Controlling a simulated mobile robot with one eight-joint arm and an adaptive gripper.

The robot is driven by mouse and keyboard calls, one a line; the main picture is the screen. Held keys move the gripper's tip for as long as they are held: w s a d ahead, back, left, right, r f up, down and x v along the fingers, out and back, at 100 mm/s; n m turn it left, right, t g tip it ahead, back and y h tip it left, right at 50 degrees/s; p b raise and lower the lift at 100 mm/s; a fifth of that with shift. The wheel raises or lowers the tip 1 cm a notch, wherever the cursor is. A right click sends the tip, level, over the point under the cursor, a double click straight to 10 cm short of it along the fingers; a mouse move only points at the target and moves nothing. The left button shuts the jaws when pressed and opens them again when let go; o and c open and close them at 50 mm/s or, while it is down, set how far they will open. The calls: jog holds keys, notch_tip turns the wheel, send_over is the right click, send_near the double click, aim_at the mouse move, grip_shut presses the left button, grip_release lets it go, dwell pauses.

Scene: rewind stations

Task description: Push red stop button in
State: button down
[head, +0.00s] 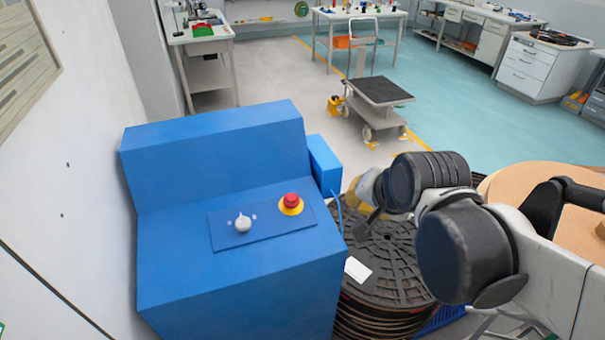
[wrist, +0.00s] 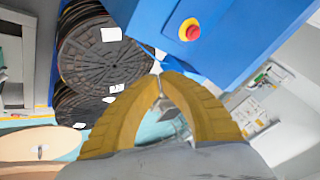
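The red stop button (head: 291,201) is a red cap on a yellow ring. It sits on the sloped panel (head: 230,241) of a blue console (head: 225,156). In the wrist view the red button (wrist: 190,31) is at the upper middle, beyond the fingertips and apart from them. My gripper (wrist: 162,78) has yellow curved fingers that meet at their tips, with nothing seen held between them. In the head view my gripper is mostly hidden behind my wrist, to the right of the console, above the black reels.
A white knob (head: 243,223) stands left of the button on the same panel. A small blue box (head: 324,165) juts from the console's right side. Black reels (head: 385,262) are stacked right of the console. A cart (head: 378,92) stands behind on open floor.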

jog(key=w+a+m+y+p, duration=0.1)
jog(key=w+a+m+p, duration=0.1)
jog(key=w+a+m, duration=0.3)
jog(key=w+a+m+p, duration=0.1)
jog(key=w+m, duration=0.2)
jog(key=w, duration=0.4)
jog(key=m+y+p, duration=0.2)
jog(key=m+p, duration=0.1)
jog(key=m, duration=0.4)
send_over(291, 195)
jog(key=s, duration=0.1)
notch_tip(291, 195, down, 5)
jog(key=shift+s+d+r+t, duration=0.1)
jog(key=shift+d+t, duration=0.05)
jog(key=shift+t, duration=0.15)
jog(key=shift+b, duration=0.3)
jog(key=f+b, duration=0.2)
jog(key=f, duration=0.1)
jog(key=f+b, duration=0.2)
jog(key=f, duration=0.1)
jog(key=w+f+b, duration=0.1)
jog(key=f+b, duration=0.1)
jog(key=shift+w+f, duration=0.1)
jog(key=shift+f, duration=0.3)
jog(key=shift+f+b, duration=0.4)
jog(key=shift+b, duration=0.3)
